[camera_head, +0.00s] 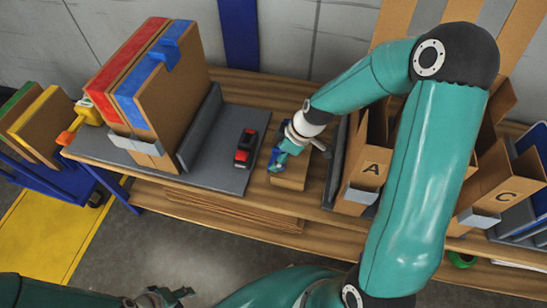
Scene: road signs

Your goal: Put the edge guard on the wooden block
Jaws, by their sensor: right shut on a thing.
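The wooden block (291,180) is a small light-brown box on the wooden bench, right of the grey mat. My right gripper (280,158) points down at the block's upper left side and is shut on a small blue piece, which looks like the edge guard (275,160). The gripper hides part of both. I cannot tell whether the blue piece touches the block. My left gripper (165,297) is low at the bottom edge, far from the block and partly cut off. Its fingers are too small and dark to read.
A red and black object (246,148) lies on the grey mat (232,120), left of the block. Tall boards with red and blue edges (165,80) stand further left. Cardboard holders marked A (372,168) and C (505,196) stand at the right. My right arm crosses before them.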

